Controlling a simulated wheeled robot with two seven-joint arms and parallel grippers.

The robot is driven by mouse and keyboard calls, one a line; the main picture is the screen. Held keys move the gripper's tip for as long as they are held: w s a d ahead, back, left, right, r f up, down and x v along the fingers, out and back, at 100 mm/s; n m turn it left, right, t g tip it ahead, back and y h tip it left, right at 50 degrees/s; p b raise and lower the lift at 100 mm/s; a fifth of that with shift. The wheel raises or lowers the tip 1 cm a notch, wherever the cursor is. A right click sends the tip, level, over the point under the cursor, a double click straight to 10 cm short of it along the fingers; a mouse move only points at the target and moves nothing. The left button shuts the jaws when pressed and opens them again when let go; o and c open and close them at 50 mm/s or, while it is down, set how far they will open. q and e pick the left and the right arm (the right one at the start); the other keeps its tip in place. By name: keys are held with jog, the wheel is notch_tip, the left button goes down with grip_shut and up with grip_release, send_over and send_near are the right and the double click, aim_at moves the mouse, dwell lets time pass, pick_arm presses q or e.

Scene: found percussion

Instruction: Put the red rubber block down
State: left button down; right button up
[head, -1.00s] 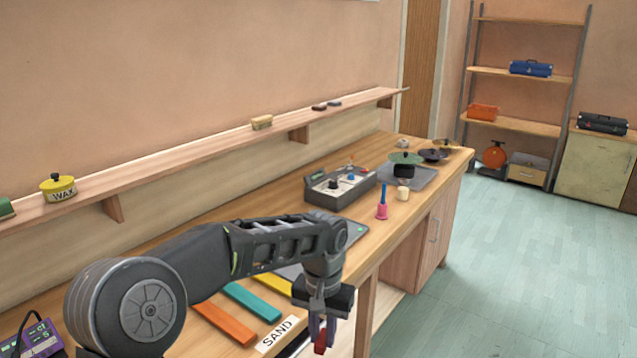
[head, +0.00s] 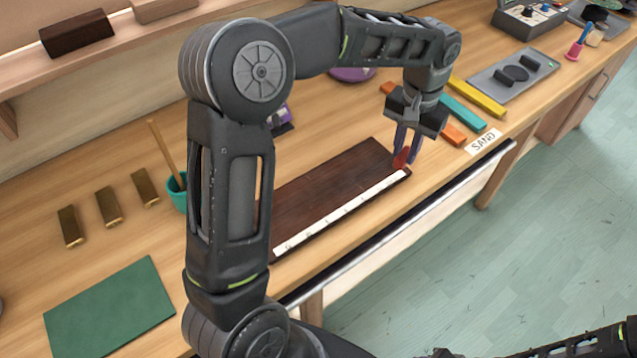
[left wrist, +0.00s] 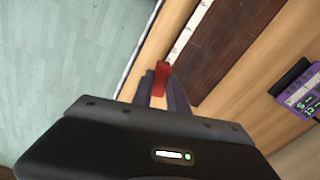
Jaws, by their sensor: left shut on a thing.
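The red rubber block (head: 402,157) is between the fingers of my left gripper (head: 408,150), which is shut on it and points down. In the left wrist view the red block (left wrist: 161,78) sticks out past the fingertips of the left gripper (left wrist: 162,90). It shows at the right end of the dark wooden board (head: 325,190), by the end of its white marked strip (head: 345,212). I cannot tell whether the block touches the board or the bench. Part of my right arm shows at the bottom right of the head view; its gripper is not clear.
Orange, teal (head: 462,112) and yellow (head: 478,98) bars lie beyond the gripper, by a SAND label (head: 484,141). Brass blocks (head: 108,206), a teal cup (head: 177,190) and a green mat (head: 110,312) are left. Bare bench surrounds the board; its front edge is close.

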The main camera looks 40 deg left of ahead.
pick_arm(q)
jog(key=s+a+r+m+b, duration=0.1)
jog(key=s+a+b, duration=0.1)
jog(key=s+a, duration=0.3)
jog(key=r+m+b, duration=0.1)
jog(key=m, duration=0.1)
send_over(325, 189)
jog(key=shift+f, duration=0.15)
notch_tip(325, 189, down, 6)
jog(key=shift+w, duration=0.1)
jog(key=shift+f, duration=0.1)
notch_tip(325, 189, down, 3)
jog(key=shift+p, duration=0.4)
jog(key=shift+f, duration=0.3)
